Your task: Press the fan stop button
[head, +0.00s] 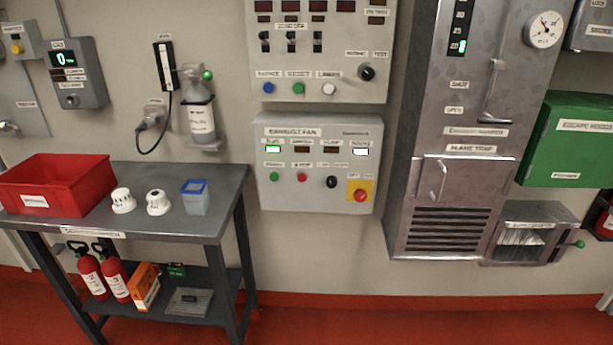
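The exhaust fan box (319,199) is a light grey panel on the wall near the middle of the head view. Its lower row holds a green button (274,177), a red button (301,177) with a small label above it that seems to read STOP, and a black knob (331,182). A larger red mushroom button (361,195) sits on a yellow plate at the lower right. A green lamp at the upper left and a white lamp at the upper right of the box are lit. Neither of my grippers is in view.
A grey workbench (215,225) at the left carries a red bin (38,200), two white caps and a blue-rimmed container. Another control panel (340,90) hangs above the fan box. A tall metal cabinet (410,215) stands at its right. Floor in front of the box looks clear.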

